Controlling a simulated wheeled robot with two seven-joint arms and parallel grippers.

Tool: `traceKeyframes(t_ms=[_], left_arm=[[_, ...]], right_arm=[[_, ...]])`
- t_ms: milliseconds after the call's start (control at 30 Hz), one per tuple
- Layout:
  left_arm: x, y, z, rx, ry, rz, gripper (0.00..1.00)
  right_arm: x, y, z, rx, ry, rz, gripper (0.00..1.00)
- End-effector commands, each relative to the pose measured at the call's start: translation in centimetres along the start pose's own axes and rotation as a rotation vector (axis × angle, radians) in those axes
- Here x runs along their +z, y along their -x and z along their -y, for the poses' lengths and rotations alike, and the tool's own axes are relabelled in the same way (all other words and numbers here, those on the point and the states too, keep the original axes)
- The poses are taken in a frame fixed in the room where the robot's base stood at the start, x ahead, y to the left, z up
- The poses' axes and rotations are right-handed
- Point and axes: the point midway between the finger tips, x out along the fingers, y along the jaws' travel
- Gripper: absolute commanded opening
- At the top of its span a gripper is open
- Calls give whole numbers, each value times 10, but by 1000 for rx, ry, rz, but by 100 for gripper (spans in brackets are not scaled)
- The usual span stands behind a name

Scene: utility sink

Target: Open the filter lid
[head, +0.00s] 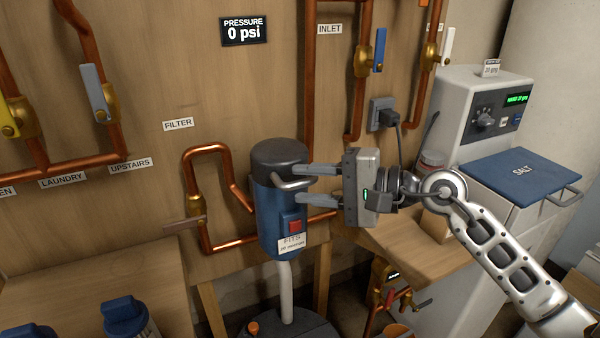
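The filter is an upright blue housing (268,215) with a dark round lid (279,152) on top, set on the copper piping below the FILTER label (178,124). A light metal handle (291,184) sticks out from the lid's front right. A red button (295,226) is on the housing's front. My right gripper (306,184) comes in from the right with its two fingers apart, one above the other. The fingertips are at the right side of the lid and handle; I cannot tell whether they touch. My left gripper is not in view.
A pressure display (243,30) reads 0 psi. Copper pipes (309,80) with coloured valve levers run along the wooden wall. A water softener (480,110) with a blue SALT lid (521,176) stands at the right. Blue-capped bottles (124,313) stand at the lower left.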

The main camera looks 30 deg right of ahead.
Motion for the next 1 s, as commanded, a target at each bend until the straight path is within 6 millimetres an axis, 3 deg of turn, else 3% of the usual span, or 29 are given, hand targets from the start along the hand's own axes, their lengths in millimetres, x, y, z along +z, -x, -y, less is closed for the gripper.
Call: traceKeyframes(t_ms=[200, 500, 633, 1000], left_arm=[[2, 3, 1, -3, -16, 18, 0], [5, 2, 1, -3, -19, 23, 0], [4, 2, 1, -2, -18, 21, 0], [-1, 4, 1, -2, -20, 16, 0]], right_arm=[[0, -18, 1, -2, -2, -1, 34], [0, -21, 0, 0, -1, -1, 34], [0, -20, 0, 0, -1, 0, 0], [-1, -20, 4, 27, -19, -2, 0]])
